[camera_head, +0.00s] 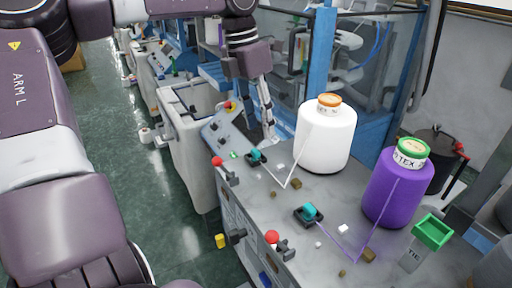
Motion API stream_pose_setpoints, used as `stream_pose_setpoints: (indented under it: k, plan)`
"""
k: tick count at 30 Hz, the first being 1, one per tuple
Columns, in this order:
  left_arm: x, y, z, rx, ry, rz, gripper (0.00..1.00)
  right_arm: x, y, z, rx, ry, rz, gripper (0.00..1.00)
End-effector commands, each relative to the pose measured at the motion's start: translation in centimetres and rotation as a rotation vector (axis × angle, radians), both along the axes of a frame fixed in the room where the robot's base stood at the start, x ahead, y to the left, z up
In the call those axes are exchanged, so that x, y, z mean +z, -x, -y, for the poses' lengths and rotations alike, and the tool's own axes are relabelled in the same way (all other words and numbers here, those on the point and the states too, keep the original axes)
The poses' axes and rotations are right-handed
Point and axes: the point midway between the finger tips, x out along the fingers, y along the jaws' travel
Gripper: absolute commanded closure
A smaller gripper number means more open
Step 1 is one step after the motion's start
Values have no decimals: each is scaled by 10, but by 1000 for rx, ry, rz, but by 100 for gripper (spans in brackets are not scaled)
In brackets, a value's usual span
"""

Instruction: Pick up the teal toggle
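Two teal pieces on dark bases show on the grey machine top. One teal toggle (256,154) is at the left edge, near the control panel. Another teal piece (309,210) sits nearer the middle front, with a purple thread running from it. My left gripper (269,136) points down just behind and right of the first teal toggle, apart from it in the picture. Its fingers are seen nearly edge-on, so I cannot tell whether they are open or shut. Nothing shows held in it. My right gripper is not in view.
A white yarn cone (326,138) stands right of my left gripper, and a purple cone (398,190) farther right. Red-knobbed levers (272,238) line the front edge. Small cubes (343,229) and a green-topped box (432,232) are on the machine top (310,265).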

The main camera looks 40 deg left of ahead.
Motion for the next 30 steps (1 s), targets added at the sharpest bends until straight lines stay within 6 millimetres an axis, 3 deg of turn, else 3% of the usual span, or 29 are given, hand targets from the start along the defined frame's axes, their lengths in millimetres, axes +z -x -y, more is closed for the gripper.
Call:
stream_pose_setpoints:
  k: [3,8,16,22,30]
  plan:
    - [15,13,7,-66,-112,-53,61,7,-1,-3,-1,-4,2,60]
    - [18,21,9,-98,-171,-84,61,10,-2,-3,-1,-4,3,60]
    - [-8,21,9,-101,-171,-86,61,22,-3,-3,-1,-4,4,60]
    - [-31,19,8,-101,-170,-89,61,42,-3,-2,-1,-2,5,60]
    - [-57,18,7,-98,-171,-82,61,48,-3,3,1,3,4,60]
